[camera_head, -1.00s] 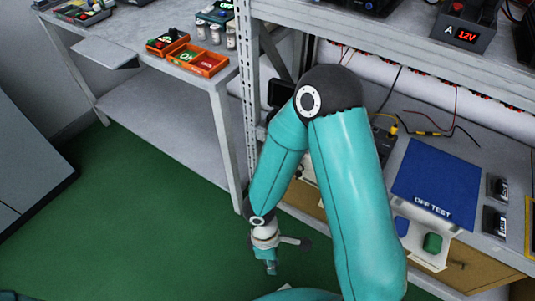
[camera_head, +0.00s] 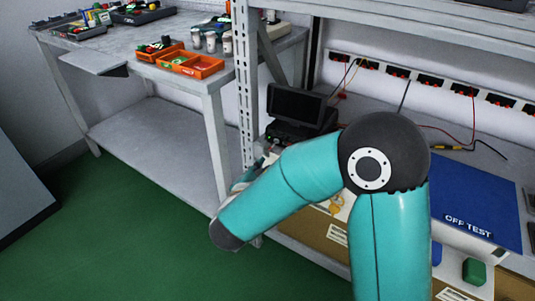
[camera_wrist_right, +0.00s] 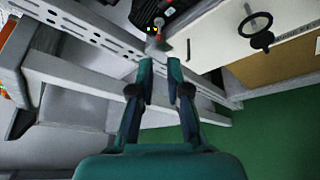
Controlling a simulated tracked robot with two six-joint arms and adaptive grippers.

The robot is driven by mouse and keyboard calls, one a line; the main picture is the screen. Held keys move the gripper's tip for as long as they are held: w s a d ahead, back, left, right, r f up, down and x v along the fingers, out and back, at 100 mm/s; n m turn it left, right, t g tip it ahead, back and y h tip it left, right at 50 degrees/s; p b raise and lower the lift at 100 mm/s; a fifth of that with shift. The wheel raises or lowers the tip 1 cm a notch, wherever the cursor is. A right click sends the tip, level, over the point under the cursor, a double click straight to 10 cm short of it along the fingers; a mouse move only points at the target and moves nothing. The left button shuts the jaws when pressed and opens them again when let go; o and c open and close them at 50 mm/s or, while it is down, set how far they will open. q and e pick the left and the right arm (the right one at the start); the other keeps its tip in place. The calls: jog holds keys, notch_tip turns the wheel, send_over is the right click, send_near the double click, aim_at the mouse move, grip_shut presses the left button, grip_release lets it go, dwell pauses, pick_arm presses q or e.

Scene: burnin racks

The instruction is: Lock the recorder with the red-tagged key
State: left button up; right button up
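The recorder, a black unit with a raised dark screen (camera_head: 296,106), stands on the rack's lower shelf, left of my right elbow. My right gripper (camera_head: 265,156) is in front of its left side, mostly hidden behind my teal forearm. In the right wrist view, the two fingers of my right gripper (camera_wrist_right: 160,70) are apart with nothing clearly between them. Beyond the tips, a dark unit (camera_wrist_right: 158,12), likely the recorder, shows small lights. A small grey-and-red item (camera_wrist_right: 159,26) is there, perhaps the red-tagged key, too small to tell. My left gripper is not in view.
A perforated rack upright (camera_head: 243,80) stands close left of the gripper. A side bench (camera_head: 120,50) carries orange bins (camera_head: 190,64). The blue OFF TEST mat (camera_head: 475,205) lies to the right. A black ring (camera_wrist_right: 255,25) shows in the wrist view. Green floor is free.

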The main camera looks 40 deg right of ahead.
jog(key=b, duration=0.1)
send_near(277, 144)
jog(key=x, duration=0.4)
jog(key=shift+w+r, duration=0.25)
jog(key=shift+w, duration=0.15)
grip_shut()
